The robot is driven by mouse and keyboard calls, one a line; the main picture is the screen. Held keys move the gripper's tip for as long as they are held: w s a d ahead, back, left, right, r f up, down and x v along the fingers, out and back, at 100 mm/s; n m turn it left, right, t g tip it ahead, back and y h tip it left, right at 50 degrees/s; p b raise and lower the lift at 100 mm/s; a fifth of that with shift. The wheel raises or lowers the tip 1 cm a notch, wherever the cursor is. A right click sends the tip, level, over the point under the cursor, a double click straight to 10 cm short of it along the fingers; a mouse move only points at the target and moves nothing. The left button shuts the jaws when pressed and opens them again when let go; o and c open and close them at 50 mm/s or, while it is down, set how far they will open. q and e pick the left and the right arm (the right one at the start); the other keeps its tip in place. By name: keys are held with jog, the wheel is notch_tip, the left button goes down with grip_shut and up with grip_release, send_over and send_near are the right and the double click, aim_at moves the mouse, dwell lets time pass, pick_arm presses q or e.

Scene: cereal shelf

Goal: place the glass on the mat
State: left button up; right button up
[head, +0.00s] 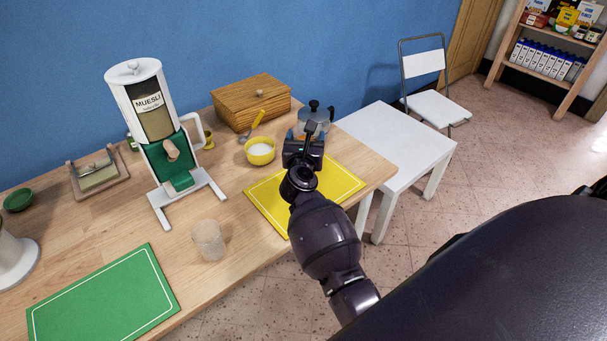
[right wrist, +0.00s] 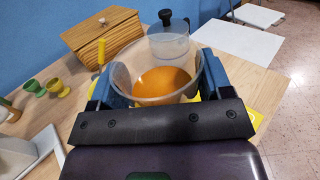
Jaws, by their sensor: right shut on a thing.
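A clear glass (right wrist: 128,80) with orange liquid in it sits between the fingers of my right gripper (right wrist: 157,85) in the right wrist view; the gripper is shut on it. In the head view my right gripper (head: 303,145) is over the back part of the yellow mat (head: 340,182) and hides most of the held glass. I cannot tell whether the glass touches the mat. Another glass (head: 209,240), which looks empty, stands on the table near the green mat (head: 105,295). My left gripper is not in view.
A wooden bread box (head: 250,103) and a muesli dispenser (head: 155,115) are farther left. A white side table (head: 395,140) adjoins the right edge.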

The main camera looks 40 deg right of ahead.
notch_tip(320, 180, down, 5)
jog(key=shift+r+b, duration=0.1)
jog(key=shift+b, duration=0.65)
jog(key=shift+f, duration=0.35)
notch_tip(320, 180, down, 5)
jog(key=shift+r+b, duration=0.15)
jog(key=shift+b, duration=0.95)
jog(key=shift+f, duration=0.45)
jog(key=shift+f+b, duration=0.25)
jog(key=shift+b, duration=0.1)
jog(key=o, duration=1.2)
jog(key=shift+r, duration=0.1)
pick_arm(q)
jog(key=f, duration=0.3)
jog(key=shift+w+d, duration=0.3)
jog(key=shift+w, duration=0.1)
